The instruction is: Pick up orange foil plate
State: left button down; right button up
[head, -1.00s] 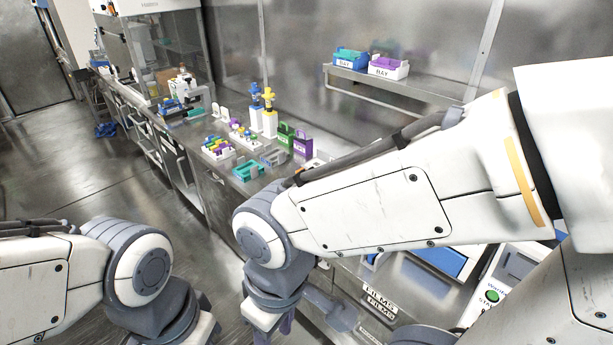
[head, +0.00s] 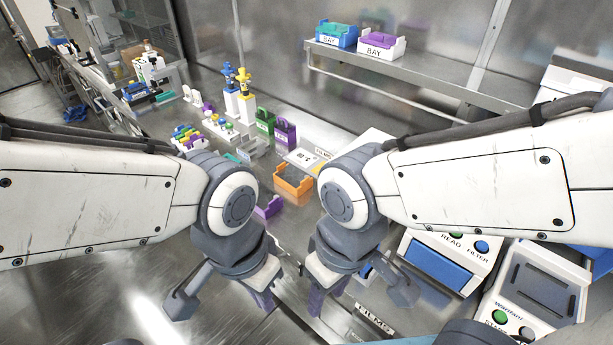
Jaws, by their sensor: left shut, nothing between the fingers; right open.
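An orange tray-like piece (head: 293,184), which looks like the orange foil plate, lies on the steel bench in the middle of the head view, between my two wrists. My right gripper (head: 317,301) also points down, to the right of the left one, open and apart from the orange piece. Its fingertips are small and partly hidden.
Green (head: 265,122) and purple (head: 285,132) holders stand behind the orange piece. A purple tray (head: 268,207) lies beside my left wrist. A reader with a blue screen (head: 437,267) stands at right. A shelf (head: 420,92) holds blue (head: 337,35) and purple (head: 381,44) bays.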

aim_at(292, 179)
jog(key=z, duration=0.05)
jog(key=k, duration=0.5)
jog(key=u, duration=0.9)
jog(key=i, duration=0.7)
jog(key=u, duration=0.5)
jog(key=i, duration=0.7)
jog(key=z, duration=0.65)
jog(key=i, duration=0.7)
jog(key=z, duration=0.55)
